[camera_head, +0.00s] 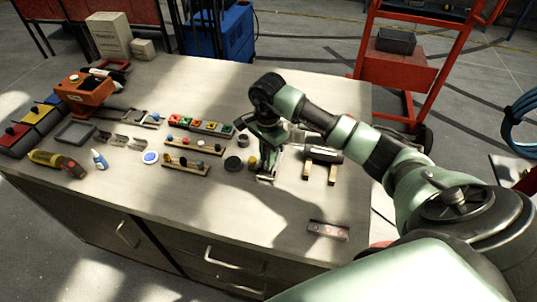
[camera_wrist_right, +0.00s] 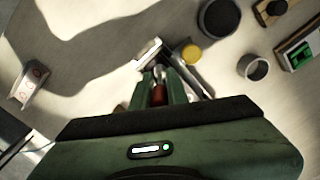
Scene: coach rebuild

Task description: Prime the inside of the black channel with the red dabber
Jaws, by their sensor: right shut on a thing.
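My right gripper (camera_head: 266,158) points down over the middle of the bench. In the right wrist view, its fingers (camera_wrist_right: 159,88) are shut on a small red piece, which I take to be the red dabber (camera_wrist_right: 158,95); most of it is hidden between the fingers. A silver and dark piece (camera_wrist_right: 184,74) lies just beyond the fingertips; I cannot tell whether the dabber touches it. The black channel (camera_head: 323,154) appears as a dark bar across two pale wooden blocks, right of the gripper. Its inside cannot be made out. My left gripper is not in view.
A yellow-topped pot (camera_wrist_right: 190,54) and a dark round lid (camera_head: 233,163) sit close left of the gripper. Wooden racks (camera_head: 186,166) and a colored block strip (camera_head: 200,126) stand farther left. A grey piece with red dots (camera_head: 328,230) lies near the front edge. Bare bench surrounds it.

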